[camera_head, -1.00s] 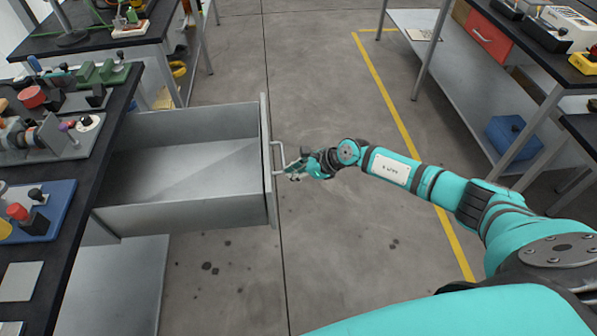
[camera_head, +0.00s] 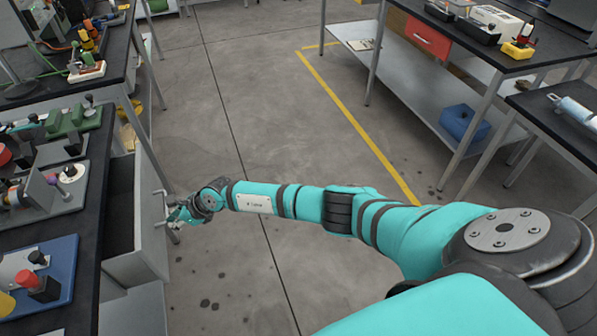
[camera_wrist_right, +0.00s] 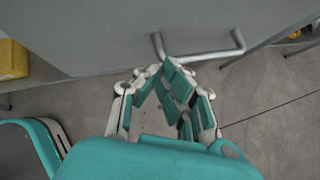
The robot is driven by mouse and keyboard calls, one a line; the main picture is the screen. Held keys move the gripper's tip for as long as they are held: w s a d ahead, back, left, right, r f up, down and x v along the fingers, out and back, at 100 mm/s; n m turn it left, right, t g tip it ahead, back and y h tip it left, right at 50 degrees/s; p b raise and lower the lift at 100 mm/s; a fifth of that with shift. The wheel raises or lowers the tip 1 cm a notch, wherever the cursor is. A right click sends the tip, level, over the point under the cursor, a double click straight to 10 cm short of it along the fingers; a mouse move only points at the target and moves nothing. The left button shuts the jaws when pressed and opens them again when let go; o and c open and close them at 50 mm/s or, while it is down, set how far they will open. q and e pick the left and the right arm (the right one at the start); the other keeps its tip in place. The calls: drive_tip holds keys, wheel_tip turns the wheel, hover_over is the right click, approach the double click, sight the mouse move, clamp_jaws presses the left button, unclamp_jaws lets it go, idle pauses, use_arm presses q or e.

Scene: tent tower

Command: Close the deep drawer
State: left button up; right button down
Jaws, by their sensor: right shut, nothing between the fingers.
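The deep drawer (camera_head: 121,210) is a grey metal box under the black-topped bench on the left. In the head view it sticks out a short way, and a narrow strip of its inside shows. Its front panel also fills the upper part of the right wrist view (camera_wrist_right: 110,30). The bar handle (camera_wrist_right: 205,55) is on that front. My right gripper (camera_head: 175,215) is at the handle, shut and empty, with its fingertips (camera_wrist_right: 172,68) close to the bar. I cannot tell whether they touch it. My left gripper is not in view.
The black bench top (camera_head: 85,215) on the left carries tools and a blue tray (camera_head: 45,280). A bench with a red drawer (camera_head: 428,38) and a blue box (camera_head: 464,122) on its lower shelf stands at the right. Concrete floor (camera_head: 250,110) between them is clear.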

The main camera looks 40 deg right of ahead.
drive_tip(key=a, duration=0.3)
drive_tip(key=w+a+b, duration=0.1)
drive_tip(key=a, duration=0.1)
drive_tip(key=w+a+b, duration=0.1)
drive_tip(key=a, duration=0.2)
drive_tip(key=shift+w+a+f, duration=0.2)
drive_tip(key=shift+w+a, duration=0.05)
drive_tip(key=shift+a, duration=0.05)
drive_tip(key=shift+w+a+r+b, duration=0.1)
drive_tip(key=shift+a+b, duration=0.25)
drive_tip(key=shift+a, duration=0.1)
drive_tip(key=shift+r, duration=0.1)
drive_tip(key=shift+a, duration=0.15)
